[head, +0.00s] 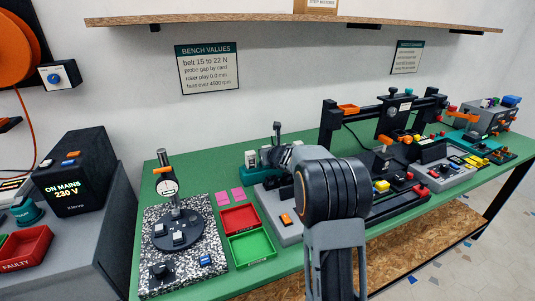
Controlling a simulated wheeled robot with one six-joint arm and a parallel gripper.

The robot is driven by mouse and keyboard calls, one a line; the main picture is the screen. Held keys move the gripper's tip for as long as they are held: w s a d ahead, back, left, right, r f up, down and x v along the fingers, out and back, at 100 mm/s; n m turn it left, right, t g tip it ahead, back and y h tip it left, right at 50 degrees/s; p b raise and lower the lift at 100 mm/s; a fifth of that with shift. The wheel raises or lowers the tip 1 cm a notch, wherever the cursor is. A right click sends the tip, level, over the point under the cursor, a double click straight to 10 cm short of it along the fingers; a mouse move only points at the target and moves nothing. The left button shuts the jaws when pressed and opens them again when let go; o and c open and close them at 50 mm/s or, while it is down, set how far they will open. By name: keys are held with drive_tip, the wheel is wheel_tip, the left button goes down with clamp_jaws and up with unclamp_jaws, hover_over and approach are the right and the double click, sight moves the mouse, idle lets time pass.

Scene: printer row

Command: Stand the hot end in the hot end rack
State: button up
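A teal block-like holder (250,170) with pale pieces in it stands at the back of the green bench, left of my arm. It may be the hot end rack, but I cannot tell for sure. I cannot pick out the hot end among the small parts. My arm's large dark joint fills the middle of the view and hides part of the bench. Behind it, grey and dark wrist parts show beside the teal holder. My gripper's fingers cannot be made out, nor whether they hold anything.
A dial gauge stand (169,188) on a speckled plate, a red tray (239,219) and a green tray (252,247) occupy the left of the bench. A black gantry printer (330,125) and several small parts crowd the right. A shelf (230,19) overhangs the back.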

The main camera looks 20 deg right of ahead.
drive_tip(key=shift+f+b, duration=0.35)
drive_tip(key=shift+b, duration=0.05)
drive_tip(key=o, duration=1)
drive_tip(key=v, duration=1.4)
drive_tip(key=shift+w, duration=0.1)
drive_tip(key=shift+r+p, duration=0.1)
drive_tip(key=shift+p, duration=0.2)
